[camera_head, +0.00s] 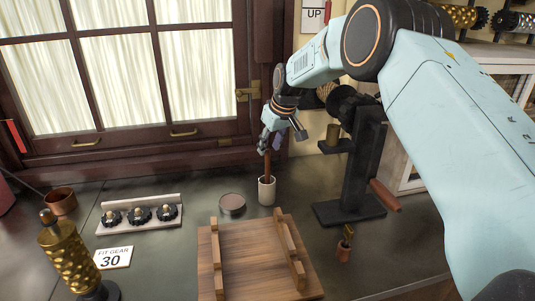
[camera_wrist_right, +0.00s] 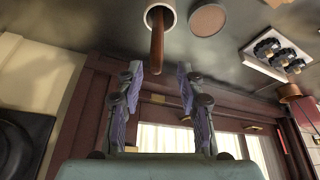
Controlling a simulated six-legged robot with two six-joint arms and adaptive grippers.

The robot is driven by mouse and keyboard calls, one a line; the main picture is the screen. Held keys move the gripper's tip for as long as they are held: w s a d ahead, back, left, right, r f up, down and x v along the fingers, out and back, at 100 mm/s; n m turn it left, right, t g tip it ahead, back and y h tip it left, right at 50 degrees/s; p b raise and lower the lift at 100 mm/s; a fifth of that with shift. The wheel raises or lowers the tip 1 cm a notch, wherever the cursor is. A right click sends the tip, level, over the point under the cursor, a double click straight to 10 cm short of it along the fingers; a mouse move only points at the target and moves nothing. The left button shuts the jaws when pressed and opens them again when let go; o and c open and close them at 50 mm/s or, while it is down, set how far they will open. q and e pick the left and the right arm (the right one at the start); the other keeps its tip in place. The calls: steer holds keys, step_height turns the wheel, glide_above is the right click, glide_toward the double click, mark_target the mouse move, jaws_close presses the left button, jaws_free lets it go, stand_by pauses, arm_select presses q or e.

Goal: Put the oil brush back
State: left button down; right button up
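A white cup (camera_head: 267,191) stands upright on the dark worktop in the head view. The brush's brown handle (camera_head: 267,165) sticks up out of it; its lower end is hidden inside the cup. In the right wrist view the cup (camera_wrist_right: 160,14) is at the top and the handle (camera_wrist_right: 157,45) points towards my fingers. My right gripper (camera_wrist_right: 158,75) is open and empty, its fingers on either side of the handle's free end. In the head view my right gripper (camera_head: 269,143) is just above the cup. My left gripper is not in view.
A round tin (camera_head: 232,204) stands left of the cup. A wooden board with two rails (camera_head: 248,262) lies in front. A knob rack (camera_head: 140,216) and brass roller (camera_head: 72,255) are left.

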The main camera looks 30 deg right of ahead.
steer(key=v, duration=0.7)
steer(key=shift+d, duration=0.1)
stand_by(0.5)
stand_by(0.6)
